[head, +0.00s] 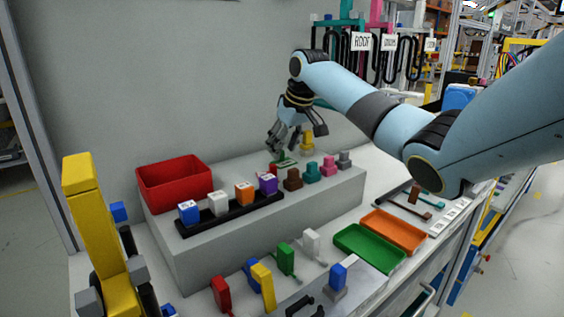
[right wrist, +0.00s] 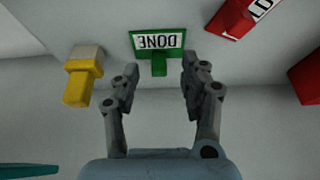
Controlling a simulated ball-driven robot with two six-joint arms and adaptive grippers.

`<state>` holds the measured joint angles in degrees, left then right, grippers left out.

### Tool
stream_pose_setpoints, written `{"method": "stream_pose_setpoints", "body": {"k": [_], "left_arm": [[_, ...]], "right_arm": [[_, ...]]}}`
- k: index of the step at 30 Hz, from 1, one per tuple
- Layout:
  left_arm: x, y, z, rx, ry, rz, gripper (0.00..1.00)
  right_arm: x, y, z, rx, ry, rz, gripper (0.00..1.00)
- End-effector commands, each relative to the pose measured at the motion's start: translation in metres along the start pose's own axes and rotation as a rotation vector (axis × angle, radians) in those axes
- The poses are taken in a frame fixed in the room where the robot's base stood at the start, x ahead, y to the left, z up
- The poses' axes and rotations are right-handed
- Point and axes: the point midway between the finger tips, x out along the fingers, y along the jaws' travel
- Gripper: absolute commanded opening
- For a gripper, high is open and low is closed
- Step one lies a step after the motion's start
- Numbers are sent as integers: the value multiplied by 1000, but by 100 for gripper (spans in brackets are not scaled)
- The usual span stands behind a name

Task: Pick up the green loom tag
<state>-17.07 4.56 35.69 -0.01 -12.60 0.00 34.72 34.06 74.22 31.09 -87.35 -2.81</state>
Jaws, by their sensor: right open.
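The green loom tag (right wrist: 159,66) has a white label reading DONE, upside down in the right wrist view. In the head view the green tag (head: 286,162) lies at the back of the grey raised block, partly hidden by my gripper. My right gripper (head: 296,138) is above it, at the back of the block. In the right wrist view my right gripper (right wrist: 160,78) is open and empty, with the tag's green stem between and just beyond its fingertips. I cannot tell whether they touch.
A yellow connector (right wrist: 83,77) stands left of the fingers in the right wrist view, and a red tag (right wrist: 232,18) lies to the right. A red bin (head: 174,188) and a black rack (head: 232,214) with several colored blocks sit on the raised block (head: 330,196).

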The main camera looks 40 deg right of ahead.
Motion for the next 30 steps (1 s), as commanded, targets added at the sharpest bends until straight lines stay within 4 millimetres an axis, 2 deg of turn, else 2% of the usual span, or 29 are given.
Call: {"method": "stream_pose_setpoints", "body": {"k": [3,11,20,30], "left_arm": [[3,0,-7,0,10,0,0],[2,0,0,0,1,0,0],[2,0,6,0,-9,0,0],[1,0,5,0,-8,0,0]], "right_arm": [[13,0,1,1,-2,1,44],[15,1,1,0,-1,2,43],[14,1,1,0,-1,2,4],[9,1,-2,0,0,3,3]]}}
